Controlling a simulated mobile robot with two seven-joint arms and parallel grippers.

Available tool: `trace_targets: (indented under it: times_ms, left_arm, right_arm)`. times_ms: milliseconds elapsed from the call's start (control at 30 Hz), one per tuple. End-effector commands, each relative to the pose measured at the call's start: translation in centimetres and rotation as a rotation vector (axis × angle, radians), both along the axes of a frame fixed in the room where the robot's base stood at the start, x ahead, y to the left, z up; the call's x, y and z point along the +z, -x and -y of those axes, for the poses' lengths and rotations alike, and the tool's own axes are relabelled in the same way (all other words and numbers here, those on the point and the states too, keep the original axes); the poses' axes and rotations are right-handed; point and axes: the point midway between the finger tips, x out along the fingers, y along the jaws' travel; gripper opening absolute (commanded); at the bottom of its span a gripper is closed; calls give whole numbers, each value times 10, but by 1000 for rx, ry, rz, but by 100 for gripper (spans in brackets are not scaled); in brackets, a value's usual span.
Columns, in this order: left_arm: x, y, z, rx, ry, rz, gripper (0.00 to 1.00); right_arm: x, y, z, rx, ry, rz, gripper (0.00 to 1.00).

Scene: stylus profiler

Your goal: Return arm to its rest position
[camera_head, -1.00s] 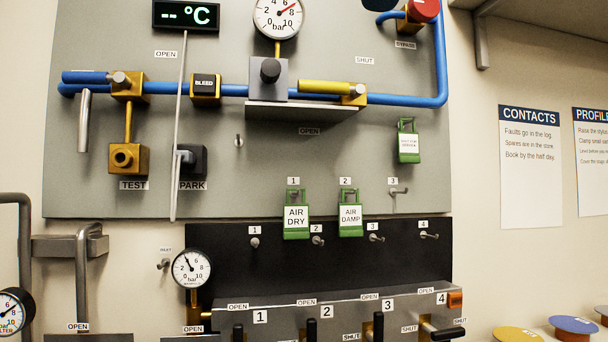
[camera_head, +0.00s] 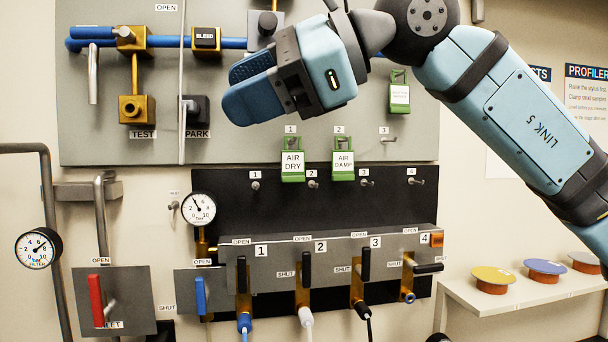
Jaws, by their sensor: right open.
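My right arm (camera_head: 535,125) reaches in from the right, across the upper part of the grey panel. It is pale blue with dark joints. My right gripper (camera_head: 236,90) points left, in front of the panel, with its two blue fingers apart and nothing seen between them. It hides part of the panel's upper middle, including most of the blue pipe there. It appears clear of the green AIR DRY tag (camera_head: 292,163) and AIR DAMP tag (camera_head: 343,161) below. My left gripper is not in view.
A thin upright rod (camera_head: 182,80) passes the black PARK block (camera_head: 196,110). Below are a black board (camera_head: 330,205) with hooks, a valve box (camera_head: 330,262) with several levers, and a round gauge (camera_head: 199,209). A shelf (camera_head: 480,305) with coloured discs stands at right.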

Motion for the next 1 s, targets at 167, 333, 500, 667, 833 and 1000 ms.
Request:
trace_targets:
  times_ms: [167, 333, 500, 667, 833, 1000]
  left_arm:
    - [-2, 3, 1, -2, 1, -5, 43]
    - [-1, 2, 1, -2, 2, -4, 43]
    - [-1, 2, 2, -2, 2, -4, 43]
    - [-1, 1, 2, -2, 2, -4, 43]
    - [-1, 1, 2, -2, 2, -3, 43]
    - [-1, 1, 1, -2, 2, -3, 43]
  right_arm:
    - [-31, 8, -4, 184, -317, -339, 47]
    - [-46, 2, 15, 291, -640, -675, 47]
    - [-67, -23, 52, 330, -981, -1016, 47]
    - [-108, -59, 98, 302, -1314, -1335, 47]
    - [-178, -95, 150, 202, -1676, -1657, 47]
    - [-276, -114, 201, 17, -2045, -1946, 47]
